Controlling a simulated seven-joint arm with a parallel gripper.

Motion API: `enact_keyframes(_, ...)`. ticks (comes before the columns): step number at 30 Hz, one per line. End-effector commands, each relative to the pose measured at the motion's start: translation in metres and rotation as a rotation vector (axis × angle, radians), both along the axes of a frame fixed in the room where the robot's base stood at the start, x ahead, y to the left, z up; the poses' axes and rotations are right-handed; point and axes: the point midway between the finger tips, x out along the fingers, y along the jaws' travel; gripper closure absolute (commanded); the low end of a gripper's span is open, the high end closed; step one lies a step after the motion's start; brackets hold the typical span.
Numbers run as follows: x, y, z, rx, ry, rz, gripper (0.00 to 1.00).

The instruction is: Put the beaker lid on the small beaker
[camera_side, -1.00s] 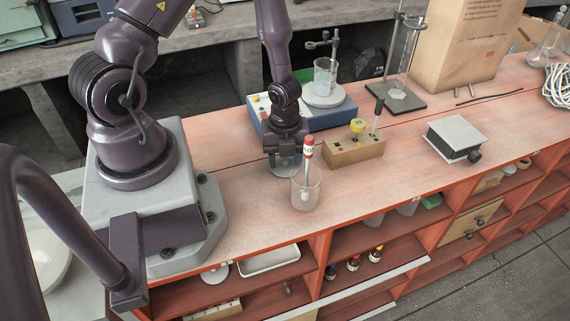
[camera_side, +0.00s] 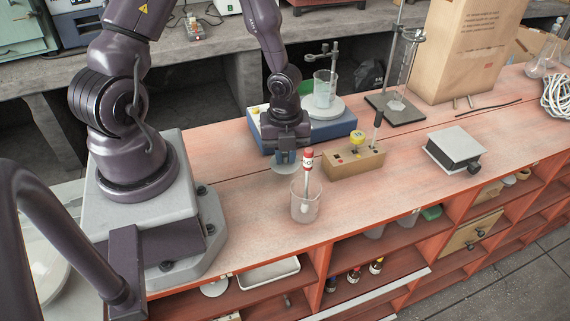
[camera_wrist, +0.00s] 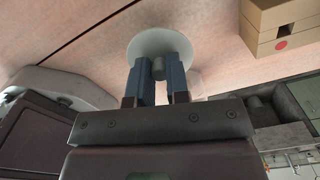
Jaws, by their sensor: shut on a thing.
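My gripper (camera_side: 285,156) is shut on the knob of the beaker lid. The lid is a pale round disc (camera_side: 284,169) in the side view, held level or nearly so below the fingers. In the wrist view the disc (camera_wrist: 160,42) shows beyond the two blue fingers (camera_wrist: 158,80), with its grey knob between them. The clear small beaker (camera_side: 305,207) stands upright on the bench, to the right of and nearer the camera than the lid. A red-and-white stick (camera_side: 307,165) leans in it and rises above its rim. The lid is apart from the beaker.
A blue stirrer (camera_side: 325,127) with another beaker (camera_side: 324,88) stands behind my gripper. A wooden block (camera_side: 354,161) with a yellow-topped item is to the right, also in the wrist view (camera_wrist: 285,22). A grey lab jack (camera_side: 456,146) stands farther right. The bench around the small beaker is clear.

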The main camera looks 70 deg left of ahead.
Motion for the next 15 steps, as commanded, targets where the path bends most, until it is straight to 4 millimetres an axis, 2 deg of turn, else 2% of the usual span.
enact_keyframes(1, 0.000, 0.002, 0.011, 0.002, -0.004, 0.006, 1.00)
enact_keyframes(6, 0.000, 0.001, 0.038, 0.001, -0.002, 0.003, 1.00)
enact_keyframes(15, -0.001, 0.001, 0.065, 0.001, 0.001, 0.001, 1.00)
